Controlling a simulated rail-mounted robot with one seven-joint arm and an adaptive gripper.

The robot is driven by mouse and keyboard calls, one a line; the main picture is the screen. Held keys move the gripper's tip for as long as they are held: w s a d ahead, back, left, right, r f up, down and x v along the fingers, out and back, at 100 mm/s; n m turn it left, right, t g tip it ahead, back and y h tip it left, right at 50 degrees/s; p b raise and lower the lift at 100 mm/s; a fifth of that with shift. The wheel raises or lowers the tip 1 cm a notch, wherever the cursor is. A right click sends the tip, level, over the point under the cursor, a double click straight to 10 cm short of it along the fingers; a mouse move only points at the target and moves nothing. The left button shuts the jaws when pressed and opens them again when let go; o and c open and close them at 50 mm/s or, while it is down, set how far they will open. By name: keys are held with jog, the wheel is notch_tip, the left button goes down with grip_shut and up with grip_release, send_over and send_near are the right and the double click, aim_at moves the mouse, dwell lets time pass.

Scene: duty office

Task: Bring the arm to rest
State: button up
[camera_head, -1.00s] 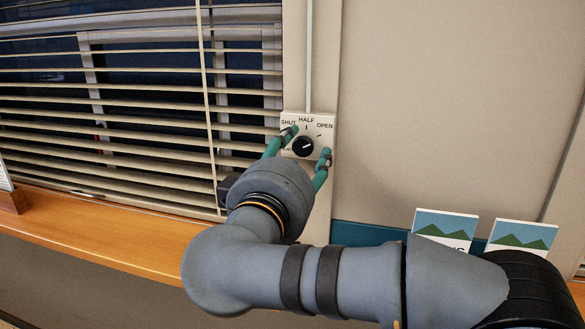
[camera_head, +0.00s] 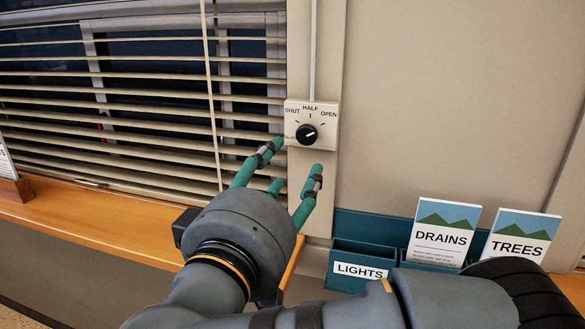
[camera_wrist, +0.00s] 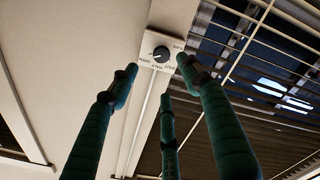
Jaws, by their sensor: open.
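My gripper (camera_head: 295,160) has green fingers with dark bands, spread open and empty. In the head view it is below and in front of a cream wall plate (camera_head: 328,113) with a black knob (camera_head: 306,134). The plate is marked SHUT, HALF and OPEN, and the knob's white mark points up and right, toward OPEN. In the wrist view the knob (camera_wrist: 161,53) shows beyond the fingertips, with a gap to them. The gripper (camera_wrist: 155,80) touches nothing that I can see.
Window blinds (camera_head: 120,130) with tilted slats hang to the left, above a wooden sill (camera_head: 120,222). At lower right, a teal rack (camera_head: 355,250) holds DRAINS (camera_head: 442,236) and TREES (camera_head: 520,246) leaflets; its LIGHTS pocket looks empty. The wall at upper right is clear.

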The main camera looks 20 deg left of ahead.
aim_at(308, 138)
jog(key=w, duration=1.1)
jog(key=shift+w, duration=0.5)
jog(key=shift+r, duration=0.15)
jog(key=shift+p, duration=0.35)
